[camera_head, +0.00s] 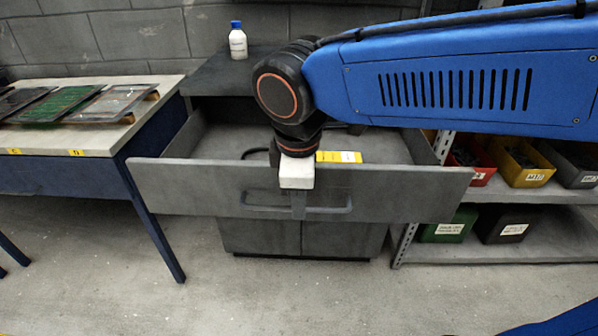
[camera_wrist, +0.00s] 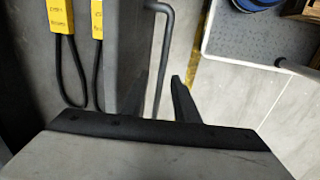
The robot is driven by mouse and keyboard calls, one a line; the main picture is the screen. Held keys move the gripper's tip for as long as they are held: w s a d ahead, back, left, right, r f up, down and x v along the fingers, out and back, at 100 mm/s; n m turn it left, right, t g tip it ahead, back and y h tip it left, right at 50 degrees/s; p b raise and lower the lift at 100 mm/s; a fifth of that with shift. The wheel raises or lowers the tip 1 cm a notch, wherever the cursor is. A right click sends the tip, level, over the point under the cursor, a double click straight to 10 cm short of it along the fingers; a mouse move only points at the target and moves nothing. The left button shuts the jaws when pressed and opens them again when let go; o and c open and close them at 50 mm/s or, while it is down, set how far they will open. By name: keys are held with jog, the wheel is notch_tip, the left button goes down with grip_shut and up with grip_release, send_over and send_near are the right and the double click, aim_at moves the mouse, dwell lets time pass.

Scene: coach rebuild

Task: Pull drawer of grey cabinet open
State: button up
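The grey cabinet (camera_head: 210,80) stands against the wall, and its wide top drawer (camera_head: 200,185) is pulled well out. I see into it behind its front panel. The bar handle (camera_head: 265,210) is on the front of that panel. My gripper (camera_head: 298,206) points down at the middle of the handle. In the wrist view, the handle (camera_wrist: 164,50) runs between the two fingers of my gripper (camera_wrist: 158,98). The fingers stand apart, with a visible gap beside the bar. The head view hides part of the fingers.
Yellow-labelled items (camera_head: 338,157) with black loops lie in the drawer. A white bottle (camera_head: 238,42) stands on the cabinet top. A table (camera_head: 100,140) with panels is close on the left. Shelves with bins (camera_head: 525,168) are close on the right. The floor in front is clear.

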jog(key=s+r, duration=0.3)
jog(key=r, duration=1.3)
jog(key=shift+s+r, duration=0.15)
jog(key=shift+r, duration=0.15)
